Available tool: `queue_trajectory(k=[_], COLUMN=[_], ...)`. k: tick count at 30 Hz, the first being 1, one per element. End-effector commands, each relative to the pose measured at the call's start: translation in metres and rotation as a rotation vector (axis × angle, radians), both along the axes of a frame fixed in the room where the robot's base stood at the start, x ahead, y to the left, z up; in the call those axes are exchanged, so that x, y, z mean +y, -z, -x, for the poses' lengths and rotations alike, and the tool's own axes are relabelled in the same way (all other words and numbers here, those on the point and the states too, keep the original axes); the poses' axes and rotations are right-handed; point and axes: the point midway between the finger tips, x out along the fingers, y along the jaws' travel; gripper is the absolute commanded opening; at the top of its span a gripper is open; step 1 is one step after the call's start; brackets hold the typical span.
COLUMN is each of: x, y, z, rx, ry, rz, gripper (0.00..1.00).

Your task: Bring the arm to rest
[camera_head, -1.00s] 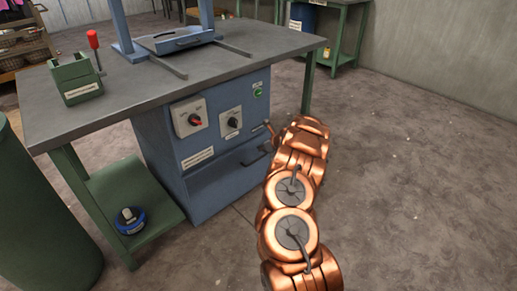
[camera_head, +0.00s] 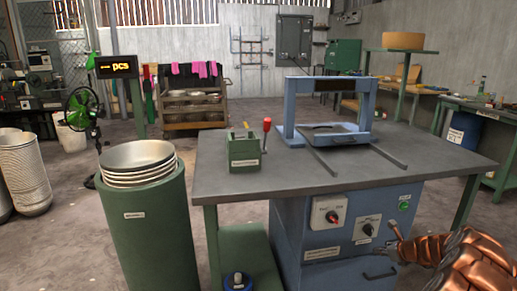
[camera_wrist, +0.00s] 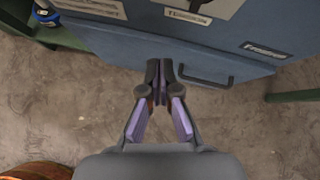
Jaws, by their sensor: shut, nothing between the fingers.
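My gripper (camera_wrist: 160,72) is shut and empty in the wrist view, its fingertips together. It points at the front of the blue cabinet (camera_wrist: 115,42), near a dark drawer handle (camera_wrist: 207,78); I cannot tell whether it touches. In the head view my copper arm (camera_head: 470,262) is at the lower right, beside the blue cabinet (camera_head: 310,265) under the workbench (camera_head: 225,180). Only part of the arm shows there, and the gripper (camera_head: 396,232) is small near the cabinet's right side.
A blue frame (camera_head: 290,110) and a green box (camera_head: 244,152) with a red lever stand on the workbench. Stacked metal bowls (camera_head: 138,158) sit on a green drum (camera_head: 160,235) at left. A cart (camera_head: 192,110) stands behind. Floor is free right of the cabinet in the wrist view.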

Motion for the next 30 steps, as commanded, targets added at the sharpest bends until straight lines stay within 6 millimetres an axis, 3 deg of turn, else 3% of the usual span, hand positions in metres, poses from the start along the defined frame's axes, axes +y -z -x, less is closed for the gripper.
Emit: queue_trajectory(k=[1, 8, 15, 21, 30], x=[0.025, 0.129, 0.220, 0.281, 0.341], y=[-0.033, -0.122, -0.203, -0.261, -0.327], z=[-0.003, 0.010, 0.051, 0.101, 0.195], rx=[-0.019, -0.082, -0.149, -0.199, -0.253], ry=[-0.073, -0.403, -0.736, -1.006, -1.394], rz=[0.019, 0.117, 0.244, 0.360, 0.534], gripper=[0.00, 0.00, 0.00, 0.00, 0.00])
